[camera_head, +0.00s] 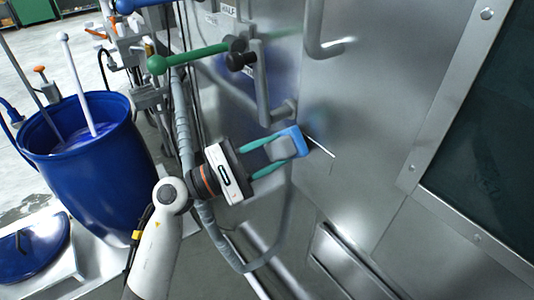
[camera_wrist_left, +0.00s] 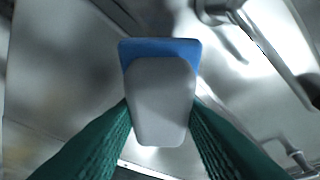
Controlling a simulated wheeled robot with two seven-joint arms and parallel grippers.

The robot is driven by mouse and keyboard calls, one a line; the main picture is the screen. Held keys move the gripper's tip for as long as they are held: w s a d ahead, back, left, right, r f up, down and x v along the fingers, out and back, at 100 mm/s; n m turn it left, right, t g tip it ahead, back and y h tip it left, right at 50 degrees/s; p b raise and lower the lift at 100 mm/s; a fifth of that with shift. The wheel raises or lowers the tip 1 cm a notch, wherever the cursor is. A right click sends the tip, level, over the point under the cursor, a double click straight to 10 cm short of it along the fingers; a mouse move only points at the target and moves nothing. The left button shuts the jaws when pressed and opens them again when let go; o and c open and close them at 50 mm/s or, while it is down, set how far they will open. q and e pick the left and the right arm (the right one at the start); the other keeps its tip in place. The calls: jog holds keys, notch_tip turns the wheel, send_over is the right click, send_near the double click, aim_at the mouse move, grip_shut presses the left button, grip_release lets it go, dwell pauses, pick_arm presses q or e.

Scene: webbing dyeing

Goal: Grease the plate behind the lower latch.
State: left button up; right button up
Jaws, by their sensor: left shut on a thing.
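My left gripper (camera_head: 278,155) has green fingers shut on a small block with a grey body and a blue end (camera_head: 296,136). The same block (camera_wrist_left: 160,100) fills the middle of the left wrist view, between the two green fingers. The held block is in front of the steel panel; I cannot tell whether it touches. A grey bent handle, which looks like the lower latch (camera_head: 262,85), is just above and left of the block. Another grey handle (camera_head: 314,35) is higher up. The plate behind the latch is not clearly distinguishable. My right gripper is not in view.
A steel panel (camera_head: 375,110) with a framed dark window (camera_head: 495,130) takes up the right side. A green-handled lever (camera_head: 190,58) juts out left of the latch. A grey hose (camera_head: 183,125) hangs behind my wrist. A blue barrel (camera_head: 90,175) stands at left.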

pick_arm(q)
jog(key=shift+w+d, duration=0.35)
jog(key=shift+d, duration=0.1)
jog(key=shift+s, duration=0.1)
